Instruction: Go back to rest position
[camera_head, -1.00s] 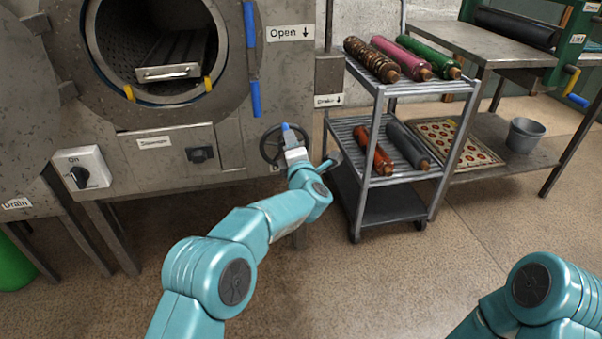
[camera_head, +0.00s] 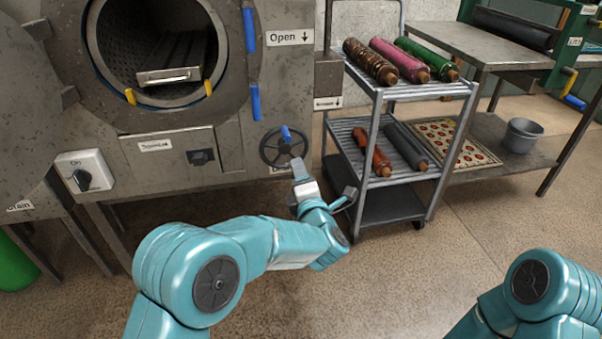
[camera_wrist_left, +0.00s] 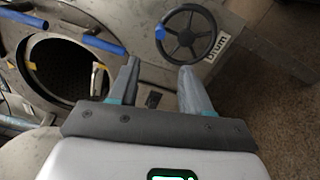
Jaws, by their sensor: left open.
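My left gripper (camera_head: 297,168) is in front of the machine, just below the black handwheel (camera_head: 284,146) with its blue knob. It is open and empty. In the left wrist view, the open fingers (camera_wrist_left: 160,88) point toward the machine, and the handwheel (camera_wrist_left: 187,35) shows beyond them, apart from the fingertips. My right arm shows at the lower right of the head view, but its gripper is out of the picture.
The machine's round drum opening (camera_head: 160,45) is open, with a metal tray (camera_head: 168,76) inside. A wheeled rack (camera_head: 375,200) with rolled rugs stands close right of my left gripper. A bench (camera_head: 490,45) and a bucket (camera_head: 522,136) are farther right. The floor in front is clear.

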